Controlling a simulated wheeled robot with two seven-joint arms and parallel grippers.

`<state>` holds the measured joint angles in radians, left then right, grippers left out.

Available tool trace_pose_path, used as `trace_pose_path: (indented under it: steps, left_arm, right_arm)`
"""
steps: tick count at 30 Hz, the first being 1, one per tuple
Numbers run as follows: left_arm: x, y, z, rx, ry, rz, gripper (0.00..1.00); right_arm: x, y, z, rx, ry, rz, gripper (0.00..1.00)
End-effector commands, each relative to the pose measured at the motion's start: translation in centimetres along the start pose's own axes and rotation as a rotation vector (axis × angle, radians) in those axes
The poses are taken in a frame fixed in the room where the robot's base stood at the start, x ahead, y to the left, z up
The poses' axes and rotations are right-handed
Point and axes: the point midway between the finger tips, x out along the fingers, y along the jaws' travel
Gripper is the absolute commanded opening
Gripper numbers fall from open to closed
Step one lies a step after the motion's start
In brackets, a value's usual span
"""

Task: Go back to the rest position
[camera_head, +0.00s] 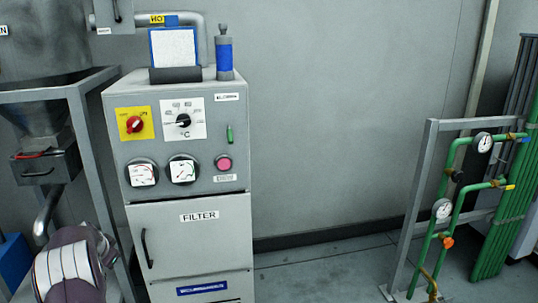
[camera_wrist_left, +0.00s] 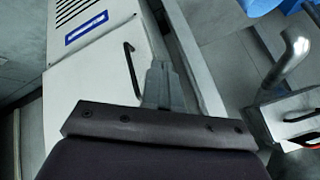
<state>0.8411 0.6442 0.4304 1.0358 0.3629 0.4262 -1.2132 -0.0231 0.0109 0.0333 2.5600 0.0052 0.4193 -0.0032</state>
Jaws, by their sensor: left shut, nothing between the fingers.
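My left gripper (camera_wrist_left: 159,84) shows in the left wrist view with its fingers together and nothing between them. It points toward the grey cabinet, near the black door handle (camera_wrist_left: 131,69) in the picture. I cannot tell the exact gap, but no grip on the handle shows. In the head view part of my left arm is at the lower left, and its fingers are not visible there. The grey cabinet (camera_head: 188,235) marked FILTER stands in front, with its door closed. My right gripper is in neither view.
A metal frame with a hopper (camera_head: 40,105) stands left of the cabinet, close to my left arm. A pipe stand with green pipes and gauges (camera_head: 455,165) is at the right. Bare floor (camera_head: 325,275) lies between. A blue-white holder (camera_head: 174,50) and a blue bottle (camera_head: 224,55) top the cabinet.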

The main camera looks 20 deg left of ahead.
Motion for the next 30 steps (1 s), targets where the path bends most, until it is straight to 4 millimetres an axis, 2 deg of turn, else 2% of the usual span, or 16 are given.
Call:
trace_pose_path:
  steps: [2,3,5,6,8,9,12,15,18,23,25,27,30]
  left_arm:
    - [0.7,1.8,1.9,-0.145,-0.049,0.037,0.00]
    - [0.8,3.6,3.6,-0.238,-0.098,0.068,0.00]
    - [-0.2,7.2,5.1,-0.365,-0.173,0.114,0.00]
    - [-1.3,10.0,5.3,-0.420,-0.217,0.145,0.00]
    - [-3.3,14.4,5.3,-0.477,-0.279,0.183,0.00]
    - [-4.8,17.3,5.4,-0.501,-0.318,0.204,0.00]
    - [-9.2,24.0,5.9,-0.514,-0.402,0.246,0.00]
    - [-13.5,29.6,7.2,-0.482,-0.462,0.274,0.00]
    - [-17.5,33.8,8.8,-0.409,-0.495,0.298,0.00]
    - [-23.6,39.3,11.1,-0.179,-0.464,0.355,0.00]
    - [-25.3,41.2,9.4,-0.083,-0.382,0.386,0.00]
    - [-28.5,39.7,7.6,-0.082,-0.393,0.386,0.00]
    - [-31.2,38.3,6.0,-0.085,-0.395,0.385,0.00]
  right_arm:
    - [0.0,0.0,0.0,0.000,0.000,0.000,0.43]
    - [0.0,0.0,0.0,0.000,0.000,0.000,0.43]
    - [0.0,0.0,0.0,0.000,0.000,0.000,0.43]
    - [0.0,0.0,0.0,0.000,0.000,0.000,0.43]
    - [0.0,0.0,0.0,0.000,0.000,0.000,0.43]
    - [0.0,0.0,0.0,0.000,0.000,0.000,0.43]
    - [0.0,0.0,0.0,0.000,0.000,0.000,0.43]
    - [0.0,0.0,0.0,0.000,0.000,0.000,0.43]
    - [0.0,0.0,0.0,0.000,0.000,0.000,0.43]
    - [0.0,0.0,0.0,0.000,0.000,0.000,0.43]
    - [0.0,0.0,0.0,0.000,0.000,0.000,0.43]
    - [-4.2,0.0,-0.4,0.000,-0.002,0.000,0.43]
    - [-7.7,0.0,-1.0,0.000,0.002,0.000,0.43]
